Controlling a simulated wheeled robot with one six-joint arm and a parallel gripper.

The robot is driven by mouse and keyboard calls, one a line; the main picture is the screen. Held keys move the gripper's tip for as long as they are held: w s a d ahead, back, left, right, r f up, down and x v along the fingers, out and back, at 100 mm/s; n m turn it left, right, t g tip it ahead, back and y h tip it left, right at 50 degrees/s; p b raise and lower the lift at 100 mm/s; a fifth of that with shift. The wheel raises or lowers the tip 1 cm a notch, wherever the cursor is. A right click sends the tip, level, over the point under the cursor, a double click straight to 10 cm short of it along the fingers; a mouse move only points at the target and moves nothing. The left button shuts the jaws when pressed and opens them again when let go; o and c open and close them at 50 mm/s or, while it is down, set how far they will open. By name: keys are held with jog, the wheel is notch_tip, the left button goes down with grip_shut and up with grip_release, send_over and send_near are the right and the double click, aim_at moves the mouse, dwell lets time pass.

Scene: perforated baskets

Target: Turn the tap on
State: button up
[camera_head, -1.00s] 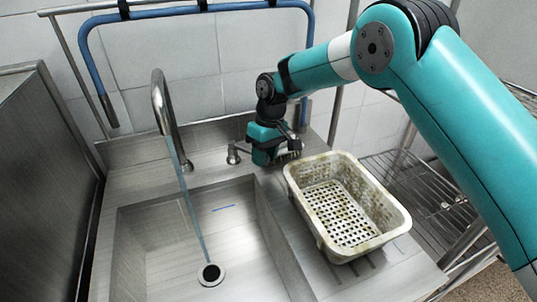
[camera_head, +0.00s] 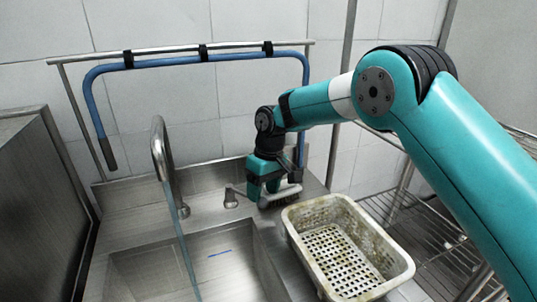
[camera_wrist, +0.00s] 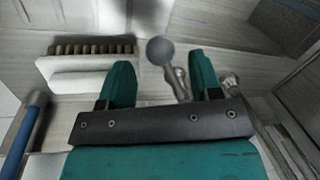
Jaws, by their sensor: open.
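The tap is a curved steel spout (camera_head: 158,145) at the back of the sink (camera_head: 200,265). A thin stream of water (camera_head: 184,250) runs down from it. A small metal fitting with a lever (camera_head: 231,198) stands on the ledge right of the spout. My gripper (camera_head: 268,195) is low over the ledge, just right of that fitting. In the wrist view my gripper (camera_wrist: 162,76) has its two green fingers apart. A grey round-ended metal lever (camera_wrist: 161,51) shows between and beyond the fingertips; contact cannot be told.
A brush with a white back (camera_wrist: 85,73) lies left of the fingers in the wrist view. A perforated basket (camera_head: 302,245) stands right of the sink. A blue hose (camera_head: 225,60) hangs on a rail behind. A wire rack (camera_head: 430,225) is at the right.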

notch_tip(320, 180, up, 14)
jog(key=w+d+p, duration=0.2)
jog(key=p, duration=0.1)
jog(key=shift+r+p, duration=0.2)
jog(key=shift+p, duration=0.15)
